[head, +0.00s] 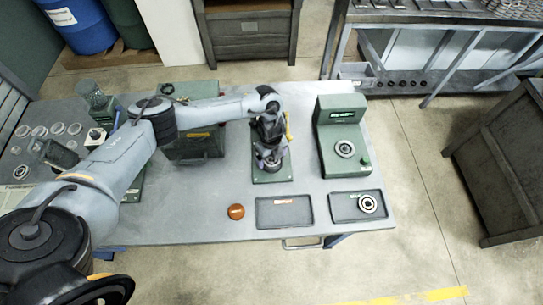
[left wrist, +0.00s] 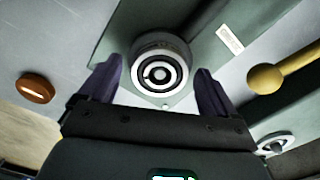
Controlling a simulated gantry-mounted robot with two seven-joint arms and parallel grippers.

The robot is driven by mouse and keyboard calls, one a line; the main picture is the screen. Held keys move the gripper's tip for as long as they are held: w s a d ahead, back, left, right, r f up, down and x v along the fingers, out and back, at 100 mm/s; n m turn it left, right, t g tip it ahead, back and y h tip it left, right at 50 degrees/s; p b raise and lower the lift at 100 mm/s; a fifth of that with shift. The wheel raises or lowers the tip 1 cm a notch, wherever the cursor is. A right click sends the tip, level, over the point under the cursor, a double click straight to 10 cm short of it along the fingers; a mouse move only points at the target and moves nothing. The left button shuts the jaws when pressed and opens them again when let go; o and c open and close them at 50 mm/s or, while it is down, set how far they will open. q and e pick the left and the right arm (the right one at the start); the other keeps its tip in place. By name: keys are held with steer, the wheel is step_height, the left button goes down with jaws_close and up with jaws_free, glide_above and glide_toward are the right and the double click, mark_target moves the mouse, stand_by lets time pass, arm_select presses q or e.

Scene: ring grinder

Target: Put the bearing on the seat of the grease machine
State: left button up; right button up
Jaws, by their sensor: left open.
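My left gripper (head: 268,160) reaches down over a green-based machine (head: 287,172) near the middle of the bench. In the left wrist view its dark fingers (left wrist: 160,85) are open, one on either side of a round cylinder with concentric dark and light rings (left wrist: 160,70). I cannot tell whether a bearing lies on top of it. A yellow ball-ended lever (left wrist: 267,78) is at the right. A ring-shaped bearing (head: 367,203) lies in the right tray (head: 340,211). A green machine (head: 327,115) at the right has a round ringed seat (head: 345,149). I cannot tell which machine is the grease machine.
An empty dark tray (head: 284,222) lies left of the bearing's tray. An orange-brown round piece (head: 236,211) is on the bench (head: 190,220); it also shows in the left wrist view (left wrist: 36,88). A green box (head: 192,148) and several rings stand farther left.

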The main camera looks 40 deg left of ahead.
mark_target(272, 159)
arm_select(q)
steer(key=shift+r, duration=0.7)
step_height(272, 159, up, 11)
steer(key=p, duration=0.3)
steer(key=s+d+f+m+t+h, duration=0.1)
steer(key=d+f, duration=0.1)
steer(key=d, duration=0.6)
steer(key=s+d+f+t+h, duration=0.1)
steer(key=d+f+h, duration=0.15)
steer(key=d, duration=0.55)
steer(key=s+d+r+n+t+h, duration=0.1)
steer(key=s+d+r+n+t, duration=0.1)
steer(key=d, duration=0.5)
steer(key=s+d+r+n+t+h, duration=0.1)
steer(key=s+d+r+n+t, duration=0.15)
steer(key=d, duration=0.45)
steer(key=s+a+n+g+y, duration=0.1)
steer(key=s+a+n+y, duration=0.1)
steer(key=s+a+n, duration=0.6)
steer(key=s+a+n+g+y, duration=0.2)
steer(key=s+a+n, duration=0.5)
steer(key=a, duration=0.5)
steer(key=shift+s+a+f+n+y, duration=0.15)
steer(key=shift+s+a+n+y, duration=0.2)
steer(key=shift+y, duration=0.3)
steer(key=shift+d+p, duration=0.1)
steer(key=shift+p, duration=0.2)
